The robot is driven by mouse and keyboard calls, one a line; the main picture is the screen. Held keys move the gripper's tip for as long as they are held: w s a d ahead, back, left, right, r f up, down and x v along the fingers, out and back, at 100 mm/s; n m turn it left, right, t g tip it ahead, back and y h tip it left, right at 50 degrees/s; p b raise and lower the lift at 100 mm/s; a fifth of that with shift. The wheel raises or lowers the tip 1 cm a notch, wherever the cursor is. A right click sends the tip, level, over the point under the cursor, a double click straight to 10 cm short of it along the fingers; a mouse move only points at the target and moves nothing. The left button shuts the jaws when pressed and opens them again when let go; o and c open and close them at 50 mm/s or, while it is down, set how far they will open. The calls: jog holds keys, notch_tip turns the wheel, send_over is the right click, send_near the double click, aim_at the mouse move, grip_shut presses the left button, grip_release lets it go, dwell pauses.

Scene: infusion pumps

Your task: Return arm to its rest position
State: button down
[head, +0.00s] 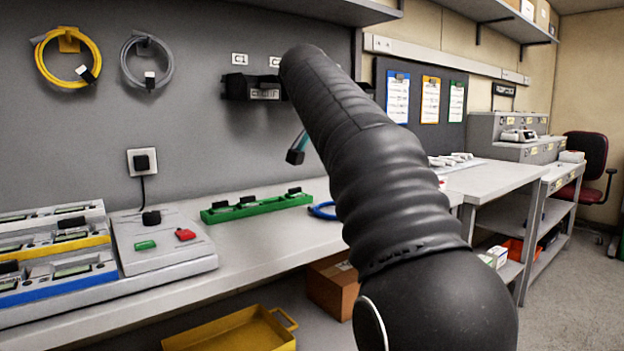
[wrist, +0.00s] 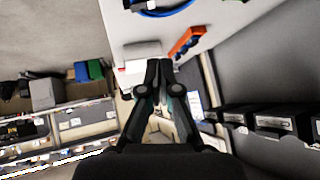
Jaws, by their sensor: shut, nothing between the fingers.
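My gripper (wrist: 156,64) shows in the wrist view with its two dark fingers together and nothing held between them. It points toward the pale bench top (wrist: 225,20). In the head view my dark, ribbed arm rises from the lower right and reaches up toward the grey wall panel. The gripper's jaws cannot be made out clearly there, as my arm covers much of that area. A small black and teal piece (head: 296,154) shows beside the arm.
The bench (head: 270,232) carries a green rack (head: 257,206), a grey station (head: 163,240) and several pumps at left. A blue cable (head: 323,211) lies near my arm. Yellow (head: 70,58) and grey (head: 146,60) cables hang on the wall. A yellow bin (head: 232,331) stands below.

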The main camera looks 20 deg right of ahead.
jog(key=s+a+f+n+y, duration=0.2)
jog(key=s+a+f+n, duration=0.2)
jog(key=s+f, duration=0.6)
jog(key=s+a+f+n+y, duration=0.2)
jog(key=s+a+f+n, duration=0.2)
jog(key=s+f, duration=0.7)
jog(key=s+a+f+n+g+y, duration=0.1)
jog(key=s+a+f+n+y, duration=0.1)
jog(key=s+f, duration=0.9)
notch_tip(320, 180, down, 2)
jog(key=shift+s+a+f+n, duration=0.1)
jog(key=shift+s+a+n, duration=0.15)
jog(key=shift+a+n, duration=0.65)
